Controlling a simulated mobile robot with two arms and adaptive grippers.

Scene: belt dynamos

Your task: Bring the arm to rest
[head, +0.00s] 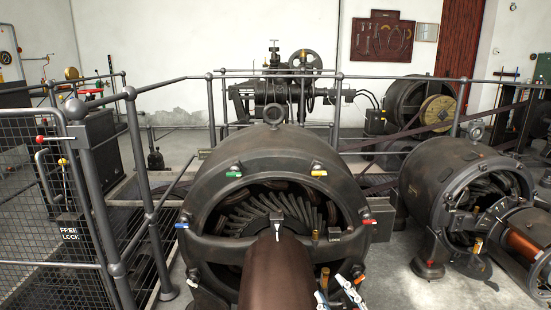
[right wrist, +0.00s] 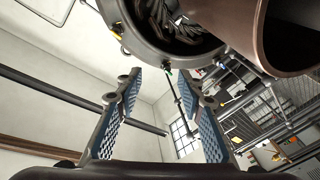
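My right gripper (head: 338,290) shows at the bottom edge of the head view, just right of the brown cylinder in front of the big dynamo. Only its pale finger parts show there; the rest is cut off by the frame. In the right wrist view its two blue-padded fingers (right wrist: 160,85) stand wide apart with nothing between them. The big dark dynamo (head: 270,155) fills the middle of the head view; its rim and windings (right wrist: 150,30) hang across the top of the wrist view. My left gripper is not in view.
The brown cylinder (head: 276,275) juts out from the big dynamo. A smaller dynamo (head: 440,185) stands to the right, with bare floor (head: 395,270) between. Grey railings (head: 140,170) and a mesh panel (head: 60,230) stand on the left. A belt machine (head: 410,105) stands behind.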

